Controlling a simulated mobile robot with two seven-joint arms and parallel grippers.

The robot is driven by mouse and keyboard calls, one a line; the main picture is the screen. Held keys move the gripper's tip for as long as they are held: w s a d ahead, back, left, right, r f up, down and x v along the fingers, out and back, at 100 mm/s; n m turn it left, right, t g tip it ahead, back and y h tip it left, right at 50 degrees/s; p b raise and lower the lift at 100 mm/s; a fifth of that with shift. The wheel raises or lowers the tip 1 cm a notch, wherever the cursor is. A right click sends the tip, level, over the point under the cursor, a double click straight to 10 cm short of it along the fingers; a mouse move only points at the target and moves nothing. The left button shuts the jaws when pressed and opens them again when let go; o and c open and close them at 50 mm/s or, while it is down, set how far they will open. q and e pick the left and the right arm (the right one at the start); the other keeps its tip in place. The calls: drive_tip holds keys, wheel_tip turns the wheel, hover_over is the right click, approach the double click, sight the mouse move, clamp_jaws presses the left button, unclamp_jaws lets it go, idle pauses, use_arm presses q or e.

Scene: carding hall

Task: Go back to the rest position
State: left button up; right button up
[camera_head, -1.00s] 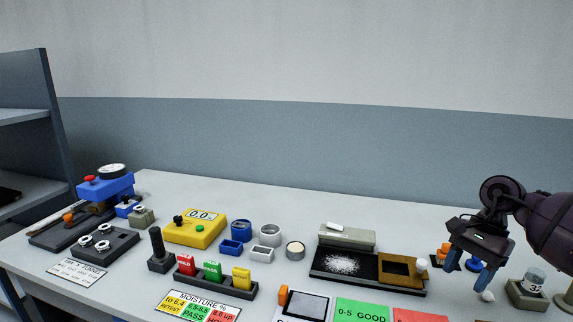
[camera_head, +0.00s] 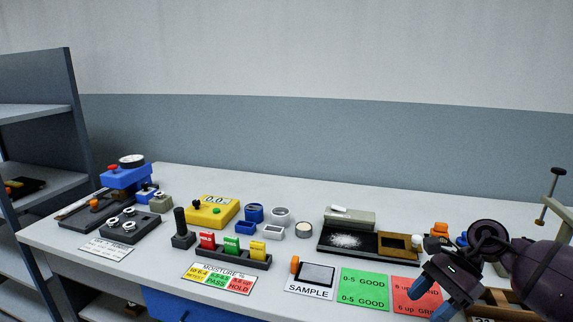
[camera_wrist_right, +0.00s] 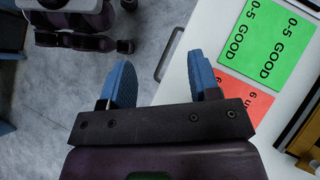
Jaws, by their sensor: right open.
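My right gripper (camera_head: 447,298) is at the lower right in the head view, over the front edge of the table beside the red card (camera_head: 413,292). In the right wrist view its two blue fingers (camera_wrist_right: 160,82) stand wide apart with nothing between them. Below them is grey floor, with the table edge under the right finger. My left gripper is not in view.
The white table (camera_head: 330,199) holds a yellow meter (camera_head: 211,211), a block with coloured tags (camera_head: 231,251), a black board with white fluff (camera_head: 345,241), a green card (camera_head: 362,288) and a SAMPLE card (camera_head: 309,290). A grey shelf (camera_head: 40,115) stands at the left.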

drive_tip(key=s+a+f+m+t+y, duration=0.25)
drive_tip(key=a+m+t+y, duration=0.2)
drive_tip(key=m, duration=0.35)
drive_tip(key=s+a+f+m+t+y, duration=0.2)
drive_tip(key=s+a+m+t+y, duration=0.25)
drive_tip(key=m, duration=0.45)
drive_tip(key=s+d+f+n+t+h, duration=0.1)
drive_tip(key=s+d+f+n+h, duration=0.2)
drive_tip(key=n, duration=0.8)
drive_tip(key=s+d+f+n+t+h, duration=0.1)
drive_tip(key=s+d+f+n+h, duration=0.2)
drive_tip(key=s+f+n+h, duration=0.5)
drive_tip(key=s+d+f+n+t+h, duration=0.2)
drive_tip(key=s+f+n+h, duration=0.3)
drive_tip(key=f+n, duration=0.4)
drive_tip(key=n+h, duration=0.1)
drive_tip(key=n, duration=0.3)
drive_tip(key=shift+s+d+n, duration=0.4)
